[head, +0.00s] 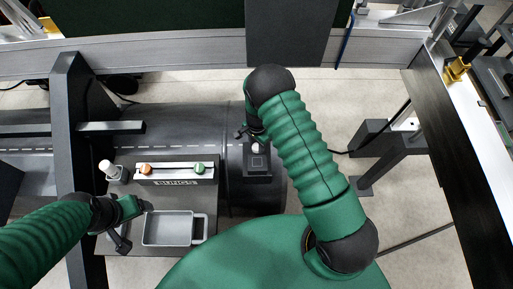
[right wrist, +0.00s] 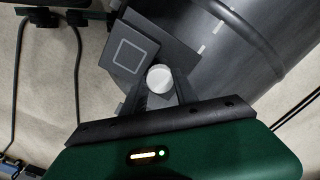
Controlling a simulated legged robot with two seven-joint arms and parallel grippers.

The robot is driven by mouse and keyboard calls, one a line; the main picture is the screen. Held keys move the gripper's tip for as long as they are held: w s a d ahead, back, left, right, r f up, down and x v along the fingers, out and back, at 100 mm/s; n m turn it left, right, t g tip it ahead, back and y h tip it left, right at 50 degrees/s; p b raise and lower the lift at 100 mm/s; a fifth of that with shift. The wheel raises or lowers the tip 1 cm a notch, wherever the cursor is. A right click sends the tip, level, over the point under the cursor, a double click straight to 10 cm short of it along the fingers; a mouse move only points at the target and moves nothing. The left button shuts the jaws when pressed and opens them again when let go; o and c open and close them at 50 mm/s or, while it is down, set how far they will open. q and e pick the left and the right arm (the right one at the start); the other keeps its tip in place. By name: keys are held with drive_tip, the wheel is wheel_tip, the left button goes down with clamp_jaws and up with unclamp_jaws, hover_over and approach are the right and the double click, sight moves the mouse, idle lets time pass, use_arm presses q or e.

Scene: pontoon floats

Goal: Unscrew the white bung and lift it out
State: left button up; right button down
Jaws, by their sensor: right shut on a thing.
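The white bung (right wrist: 159,78) shows as a round white top between the fingertips of my right gripper (right wrist: 158,88) in the right wrist view. The fingers are shut on it. In the head view the bung (head: 256,149) is a small white spot at a dark block on the float, just below my right gripper (head: 250,134). Its lower part is hidden, so I cannot tell how deep it sits. My left gripper (head: 124,226) is at the lower left, beside the grey tray (head: 150,229); its finger gap is unclear.
A rack marked BUNGS (head: 175,182) holds an orange bung (head: 145,168) and a green bung (head: 199,167). A small white-topped item (head: 106,167) stands left of it. The dark float (head: 190,120) lies across the scene. A dark upright frame (head: 74,130) stands at left.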

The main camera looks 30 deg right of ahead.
drive_tip(key=n, duration=0.6)
drive_tip(key=shift+w+d, duration=0.1)
drive_tip(key=n, duration=0.3)
drive_tip(key=n, duration=0.5)
drive_tip(key=shift+r, duration=0.1)
drive_tip(key=c, duration=1.3)
unclamp_jaws()
drive_tip(key=shift+n, duration=0.7)
drive_tip(key=shift+o, duration=1.3)
